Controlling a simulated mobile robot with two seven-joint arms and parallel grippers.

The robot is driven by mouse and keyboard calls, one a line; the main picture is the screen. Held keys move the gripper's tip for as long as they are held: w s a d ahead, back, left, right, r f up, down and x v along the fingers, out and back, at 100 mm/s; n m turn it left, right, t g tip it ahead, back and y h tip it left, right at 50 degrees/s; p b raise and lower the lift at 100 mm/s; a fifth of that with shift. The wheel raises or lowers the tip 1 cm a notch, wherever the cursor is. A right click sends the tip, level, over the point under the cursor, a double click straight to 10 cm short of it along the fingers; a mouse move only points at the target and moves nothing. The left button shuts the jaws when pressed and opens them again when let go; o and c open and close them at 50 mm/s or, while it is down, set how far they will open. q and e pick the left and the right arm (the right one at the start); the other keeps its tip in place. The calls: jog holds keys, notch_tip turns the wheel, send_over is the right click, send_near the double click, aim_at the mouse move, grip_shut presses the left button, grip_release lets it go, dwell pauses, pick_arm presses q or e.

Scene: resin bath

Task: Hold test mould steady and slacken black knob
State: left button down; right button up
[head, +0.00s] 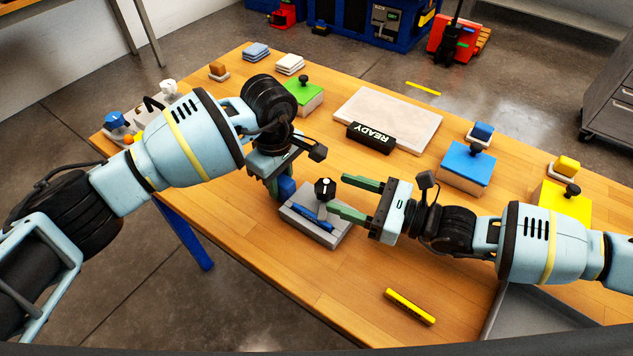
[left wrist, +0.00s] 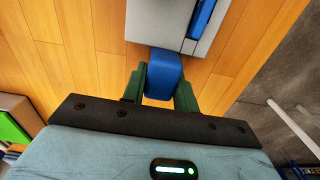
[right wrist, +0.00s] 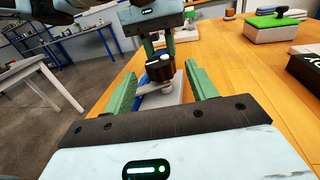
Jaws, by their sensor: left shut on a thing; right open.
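The test mould (head: 314,224) is a grey block with blue parts near the table's front edge. It also shows in the left wrist view (left wrist: 170,22). My left gripper (left wrist: 162,85) is shut on the mould's blue handle (left wrist: 165,75), its green fingers on either side. The black knob (head: 325,189) with a white mark stands up from the mould. My right gripper (head: 341,198) is open, with its fingers pointing left at the knob. In the right wrist view the knob (right wrist: 160,68) sits between and just beyond the green fingertips, and I cannot tell whether they touch it.
A pale board (head: 390,115) with a black READY sign (head: 371,138) lies behind. Green (head: 305,98), blue (head: 468,165) and yellow (head: 565,205) topped blocks stand around it. A yellow bar (head: 410,307) lies near the front edge.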

aim_at(316, 185)
jog(key=x, duration=0.6)
jog(key=shift+w+a, duration=0.15)
jog(key=shift+a, duration=0.1)
jog(key=shift+c, duration=0.5)
jog(key=c, duration=0.9)
jog(key=shift+a, duration=0.15)
